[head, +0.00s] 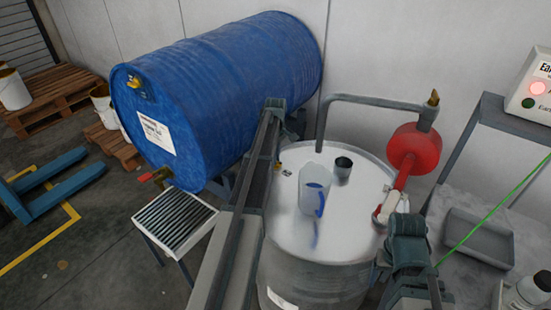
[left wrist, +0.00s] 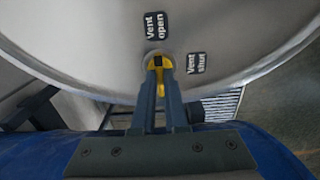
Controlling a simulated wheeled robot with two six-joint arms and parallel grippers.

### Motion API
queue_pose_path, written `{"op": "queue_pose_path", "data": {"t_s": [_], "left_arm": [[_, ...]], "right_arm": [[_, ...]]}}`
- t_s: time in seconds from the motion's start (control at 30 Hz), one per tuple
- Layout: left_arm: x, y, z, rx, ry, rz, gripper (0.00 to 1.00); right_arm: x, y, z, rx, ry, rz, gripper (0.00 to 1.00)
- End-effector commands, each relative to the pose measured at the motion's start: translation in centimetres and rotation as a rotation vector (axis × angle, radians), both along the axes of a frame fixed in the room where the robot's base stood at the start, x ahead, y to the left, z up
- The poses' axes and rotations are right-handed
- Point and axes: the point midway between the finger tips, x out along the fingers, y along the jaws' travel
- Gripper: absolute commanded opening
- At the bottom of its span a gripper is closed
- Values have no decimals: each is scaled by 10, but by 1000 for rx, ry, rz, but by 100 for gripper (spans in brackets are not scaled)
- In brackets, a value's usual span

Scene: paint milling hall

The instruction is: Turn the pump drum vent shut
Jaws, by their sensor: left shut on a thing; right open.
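The pump drum (head: 345,235) is a pale upright drum with a white lid. Its yellow vent (left wrist: 158,64) sits near the lid's rim in the left wrist view, beside a "Vent open" label (left wrist: 154,26) and a "Vent shut" label (left wrist: 196,63). My left gripper (left wrist: 160,82) is shut on the vent, its two fingers on either side of it. I cannot tell which label the vent points to. In the head view my left arm covers part of the lid's left edge. My right gripper (head: 405,245) is open and empty at the drum's right side; its fingertips are unclear.
On the lid stand a clear jug (head: 315,190) and a dark cup (head: 343,170). A blue drum (head: 215,95) lies behind left, by a slatted stand (head: 173,220). A grey tray (head: 478,240) is at right.

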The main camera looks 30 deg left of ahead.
Motion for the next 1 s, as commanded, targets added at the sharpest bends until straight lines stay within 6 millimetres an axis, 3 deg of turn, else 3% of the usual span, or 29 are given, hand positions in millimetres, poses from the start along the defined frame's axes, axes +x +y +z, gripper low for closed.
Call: {"op": "queue_pose_path", "data": {"t_s": [0.47,1.0], "left_arm": [[0,0,0,0,0,-49,0],[0,0,0,0,0,-495,0]], "right_arm": [[0,0,0,0,0,0,75],[0,0,0,0,0,0,75]]}}
